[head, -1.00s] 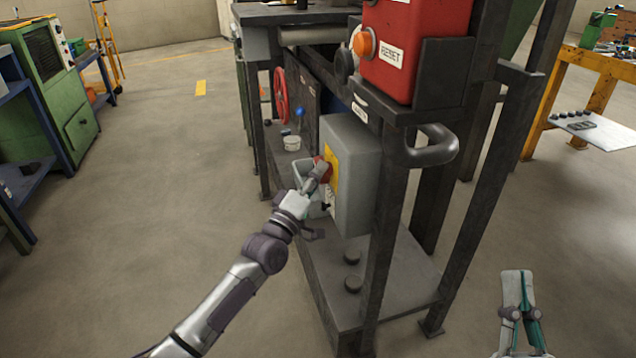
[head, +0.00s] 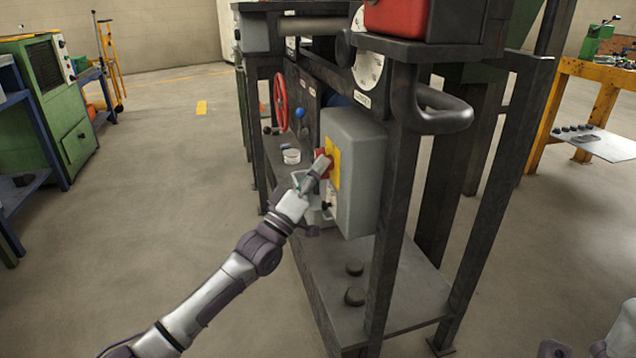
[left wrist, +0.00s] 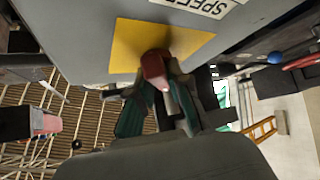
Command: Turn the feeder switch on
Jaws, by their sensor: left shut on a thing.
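The feeder switch appears as a red knob (head: 321,161) on a yellow plate (head: 333,165), on the side of a grey box (head: 360,170) fixed to the dark metal frame. My left gripper (head: 316,171) reaches it from the lower left and is shut on it. In the left wrist view the red knob (left wrist: 155,69) sits between the fingers (left wrist: 158,92), in front of the yellow plate (left wrist: 130,45). The fingers partly hide the knob, and its on or off marks cannot be read. Part of my right gripper (head: 575,347) shows at the bottom right edge; its fingers are unclear.
Above the box are a dial (head: 368,65), a thick dark handle (head: 440,110) and a red housing (head: 405,18). A red handwheel (head: 281,103) and a blue-knobbed lever (head: 299,113) stand behind it. Dark pucks (head: 354,297) lie on the lower shelf.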

